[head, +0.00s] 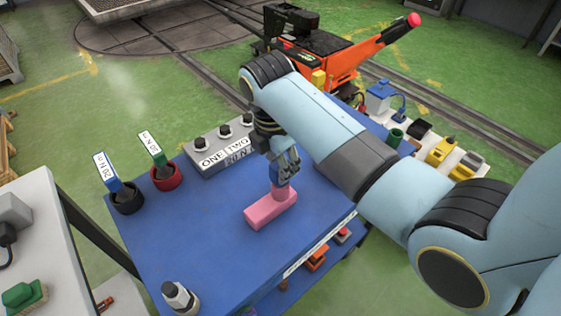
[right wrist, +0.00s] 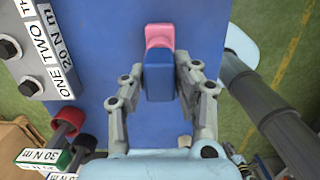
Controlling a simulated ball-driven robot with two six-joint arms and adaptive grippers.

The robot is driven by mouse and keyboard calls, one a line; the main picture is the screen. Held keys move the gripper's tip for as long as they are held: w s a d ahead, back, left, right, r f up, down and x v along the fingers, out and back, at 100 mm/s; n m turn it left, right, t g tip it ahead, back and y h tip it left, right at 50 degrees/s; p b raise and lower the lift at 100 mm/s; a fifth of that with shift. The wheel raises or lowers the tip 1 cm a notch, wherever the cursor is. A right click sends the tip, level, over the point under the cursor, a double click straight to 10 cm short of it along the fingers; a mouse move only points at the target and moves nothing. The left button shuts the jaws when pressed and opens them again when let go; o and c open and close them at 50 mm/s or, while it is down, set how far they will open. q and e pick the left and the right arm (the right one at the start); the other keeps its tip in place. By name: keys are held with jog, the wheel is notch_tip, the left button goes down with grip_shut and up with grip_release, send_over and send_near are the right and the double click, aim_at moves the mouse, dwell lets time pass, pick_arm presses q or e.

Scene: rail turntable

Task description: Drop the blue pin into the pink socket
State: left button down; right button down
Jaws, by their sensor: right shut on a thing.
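The pink socket (head: 268,212) is a block with a raised part at its far end, on the blue table top (head: 190,245). It also shows in the right wrist view (right wrist: 159,34), partly covered by the blue pin (right wrist: 158,75). My right gripper (head: 284,178) is over the raised end of the socket. In the right wrist view its fingers (right wrist: 160,82) are shut on the blue pin, one on each side. In the head view the fingers mostly hide the pin. I cannot tell whether the pin's lower end is inside the socket or just above it. My left gripper is not in view.
A grey box (head: 215,150) labelled ONE and TWO stands behind the socket. Red (head: 167,178) and black (head: 127,200) holders with labelled tools stand at the left. A grey-white knob (head: 180,297) is at the near edge. The table left of the socket is clear.

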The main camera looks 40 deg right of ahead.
jog(key=shift+f, duration=0.55)
jog(key=c, duration=0.9)
grip_release()
jog(key=r, duration=0.4)
jog(key=a+r, duration=0.1)
jog(key=r, duration=0.7)
jog(key=shift+a, duration=0.25)
